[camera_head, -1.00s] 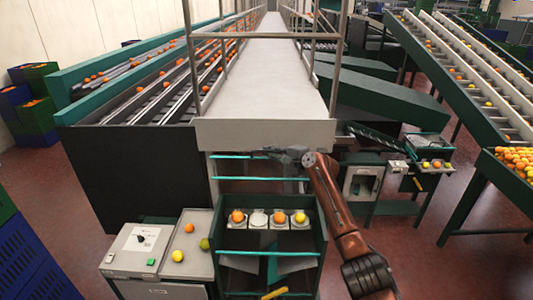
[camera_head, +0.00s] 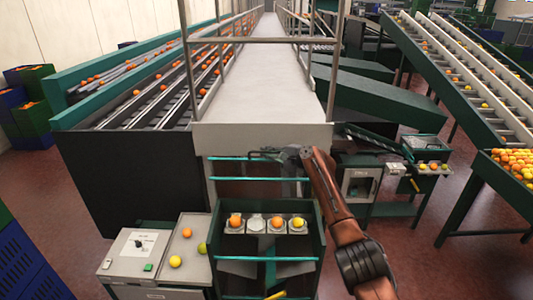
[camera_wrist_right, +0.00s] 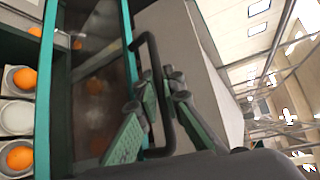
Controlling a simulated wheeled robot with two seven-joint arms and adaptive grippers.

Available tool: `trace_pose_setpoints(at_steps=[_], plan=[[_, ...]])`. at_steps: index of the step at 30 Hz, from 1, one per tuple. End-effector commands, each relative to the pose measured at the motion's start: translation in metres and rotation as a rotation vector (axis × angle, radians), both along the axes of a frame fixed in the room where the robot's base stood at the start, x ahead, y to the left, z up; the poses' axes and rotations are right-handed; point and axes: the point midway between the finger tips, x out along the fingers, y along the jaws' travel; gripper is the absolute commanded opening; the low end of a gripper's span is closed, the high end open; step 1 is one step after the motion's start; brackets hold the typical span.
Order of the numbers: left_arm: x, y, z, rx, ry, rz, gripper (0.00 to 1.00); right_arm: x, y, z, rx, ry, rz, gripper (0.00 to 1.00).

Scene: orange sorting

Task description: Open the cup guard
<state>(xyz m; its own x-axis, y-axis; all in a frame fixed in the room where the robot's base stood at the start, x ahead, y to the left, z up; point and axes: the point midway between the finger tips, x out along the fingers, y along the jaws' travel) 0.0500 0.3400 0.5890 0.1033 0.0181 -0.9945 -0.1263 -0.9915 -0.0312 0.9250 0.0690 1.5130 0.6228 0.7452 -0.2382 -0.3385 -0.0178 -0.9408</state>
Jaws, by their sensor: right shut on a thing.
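The cup guard is a clear panel with teal edges; in the head view it stands up behind the cup row, its lower teal bar (camera_head: 240,180) visible. In the right wrist view the clear panel (camera_wrist_right: 95,85) shows a faint reflection of fruit. Its black handle (camera_wrist_right: 142,38) runs between the fingers of my right gripper (camera_wrist_right: 161,80), which is shut on it. In the head view the right gripper (camera_head: 272,154) is at the guard's top edge. The cups (camera_head: 256,222) sit below and in front, uncovered from above; one is empty, the others hold fruit. My left gripper is not in view.
A control box (camera_head: 136,254) and a grey plate (camera_head: 185,240) with loose fruit stand left of the cups. A grey walkway (camera_head: 260,80) with metal rails lies behind the guard. A small side machine (camera_head: 360,185) stands to the right.

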Motion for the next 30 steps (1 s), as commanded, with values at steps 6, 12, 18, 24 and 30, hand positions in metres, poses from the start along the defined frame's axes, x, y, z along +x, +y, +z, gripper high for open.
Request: trace_pose_setpoints(at_steps=[6, 12, 18, 24, 30], plan=[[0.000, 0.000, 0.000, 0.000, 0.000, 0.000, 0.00, 0.000, 0.001, 0.001, -0.001, -0.002, 0.000, 0.19], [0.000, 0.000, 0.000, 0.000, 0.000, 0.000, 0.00, 0.000, 0.001, 0.000, -0.001, -0.001, 0.001, 0.26], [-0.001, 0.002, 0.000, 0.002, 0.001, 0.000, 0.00, 0.000, 0.001, 0.000, 0.000, -0.001, 0.001, 0.26], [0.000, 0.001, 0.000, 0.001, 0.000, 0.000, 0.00, -0.003, -0.004, 0.001, -0.001, -0.002, 0.004, 0.26], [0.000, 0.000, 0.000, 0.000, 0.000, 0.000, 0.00, -0.010, -0.014, 0.004, 0.001, -0.003, 0.005, 0.26]])
